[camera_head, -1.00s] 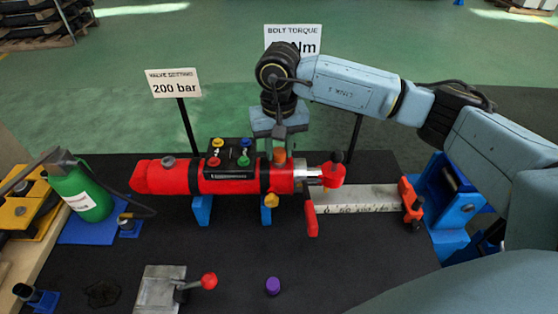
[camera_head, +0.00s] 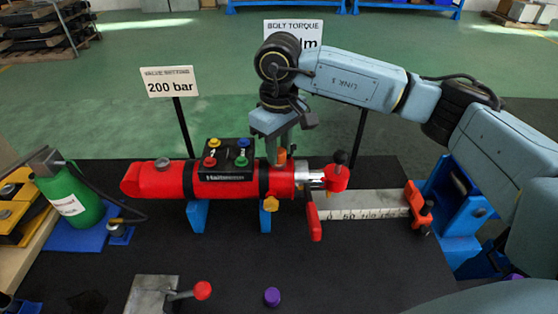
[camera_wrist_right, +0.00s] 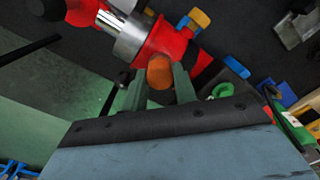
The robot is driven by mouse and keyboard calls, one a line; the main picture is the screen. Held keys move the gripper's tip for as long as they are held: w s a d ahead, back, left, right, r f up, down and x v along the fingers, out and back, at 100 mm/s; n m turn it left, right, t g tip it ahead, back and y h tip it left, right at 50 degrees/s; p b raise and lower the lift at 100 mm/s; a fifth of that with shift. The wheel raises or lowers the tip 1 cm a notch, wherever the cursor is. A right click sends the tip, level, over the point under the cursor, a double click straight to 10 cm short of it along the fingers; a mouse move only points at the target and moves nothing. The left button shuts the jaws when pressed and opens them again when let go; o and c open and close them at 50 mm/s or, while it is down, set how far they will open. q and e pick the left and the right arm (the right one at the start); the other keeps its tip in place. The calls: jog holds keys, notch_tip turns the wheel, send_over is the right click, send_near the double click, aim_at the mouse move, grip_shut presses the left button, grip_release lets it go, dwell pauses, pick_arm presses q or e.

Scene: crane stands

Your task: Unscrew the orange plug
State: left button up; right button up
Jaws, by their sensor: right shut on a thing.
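The orange plug (camera_head: 282,156) stands on top of the red cylinder (camera_head: 230,181), near its silver right end. In the right wrist view the round orange plug (camera_wrist_right: 160,72) sits between the fingertips. My right gripper (camera_head: 280,155) comes down from above and is shut on the plug. In the right wrist view the right gripper (camera_wrist_right: 160,80) has a finger on each side of it. In the head view the fingers hide part of the plug. Whether the plug has turned or lifted cannot be told. My left gripper is not in view.
A black block with coloured knobs (camera_head: 228,160) is just left of the plug. A green bottle (camera_head: 75,200) stands at the left. A white scale (camera_head: 365,205), a red-knobbed lever (camera_head: 202,290) and a purple cap (camera_head: 272,297) lie around. Signs (camera_head: 170,82) stand behind.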

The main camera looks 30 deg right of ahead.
jog(key=shift+w+r, duration=0.1)
jog(key=shift+r, duration=0.05)
jog(key=o, duration=1.1)
jog(key=shift+c, duration=0.6)
